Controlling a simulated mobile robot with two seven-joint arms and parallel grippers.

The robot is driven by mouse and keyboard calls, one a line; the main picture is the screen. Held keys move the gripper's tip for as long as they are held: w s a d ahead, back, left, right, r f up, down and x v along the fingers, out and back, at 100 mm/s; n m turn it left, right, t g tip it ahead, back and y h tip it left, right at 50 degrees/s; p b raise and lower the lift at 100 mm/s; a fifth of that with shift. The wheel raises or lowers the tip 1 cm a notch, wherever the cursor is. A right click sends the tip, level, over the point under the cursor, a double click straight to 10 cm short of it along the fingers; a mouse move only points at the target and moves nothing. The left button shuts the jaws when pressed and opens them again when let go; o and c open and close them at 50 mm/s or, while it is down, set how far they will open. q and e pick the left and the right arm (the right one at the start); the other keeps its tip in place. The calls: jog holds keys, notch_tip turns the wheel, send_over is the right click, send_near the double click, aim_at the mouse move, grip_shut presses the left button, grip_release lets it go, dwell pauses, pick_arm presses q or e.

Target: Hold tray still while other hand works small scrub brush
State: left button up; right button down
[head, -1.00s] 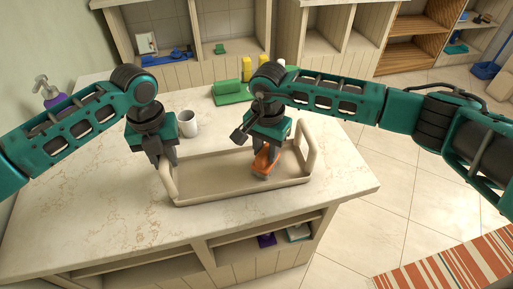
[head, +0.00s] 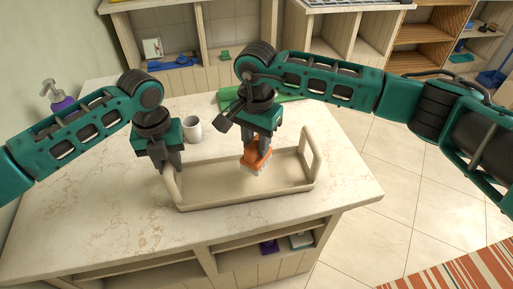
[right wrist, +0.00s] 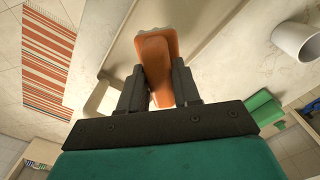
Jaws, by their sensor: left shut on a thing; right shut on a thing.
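The beige tray (head: 222,198) with raised end handles lies on the marble counter. My left gripper (head: 172,169) is shut on the tray's left handle. My right gripper (head: 256,143) is shut on the small scrub brush (head: 256,160), which has an orange body and pale bristles. The brush is inside the tray's outline, right of its middle; I cannot tell whether the bristles touch the tray floor. In the right wrist view the orange brush (right wrist: 155,62) sits between the two dark fingers (right wrist: 157,88), over the tray.
A white mug (head: 192,129) stands behind the tray's left end. The counter's front left is clear.

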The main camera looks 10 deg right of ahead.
jog(key=shift+r, duration=1.2)
pick_arm(q)
jog(key=o, duration=1.9)
jog(key=shift+c, duration=0.2)
jog(key=shift+r, duration=0.15)
jog(key=shift+r, duration=2.85)
jog(key=shift+r, duration=0.1)
notch_tip(320, 180, up, 10)
